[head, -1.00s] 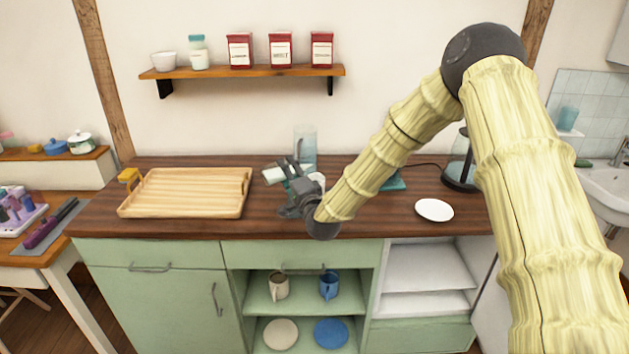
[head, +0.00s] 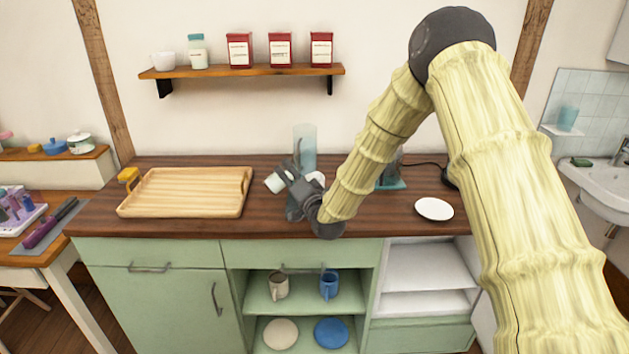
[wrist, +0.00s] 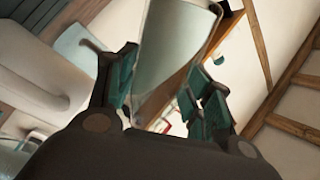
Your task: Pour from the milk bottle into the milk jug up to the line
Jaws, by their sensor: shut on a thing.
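My gripper (head: 295,181) is above the middle of the wooden counter, shut on a pale, whitish bottle, which I take to be the milk bottle (head: 275,182). The bottle is tilted, its pale end sticking out to the left of the fingers. In the wrist view the bottle (wrist: 178,45) sits between the two teal-padded fingers (wrist: 165,80), looking milky inside a clear wall. A small white vessel (head: 316,178), perhaps the milk jug, shows just right of my gripper, mostly hidden by it. Its line and any milk level cannot be made out. No stream is visible.
A tall clear glass vessel (head: 305,142) stands close behind my gripper. A wooden tray (head: 185,208) lies to the left, a white plate (head: 434,209) to the right. A teal item (head: 392,184) is partly behind my arm. The counter's front middle is clear.

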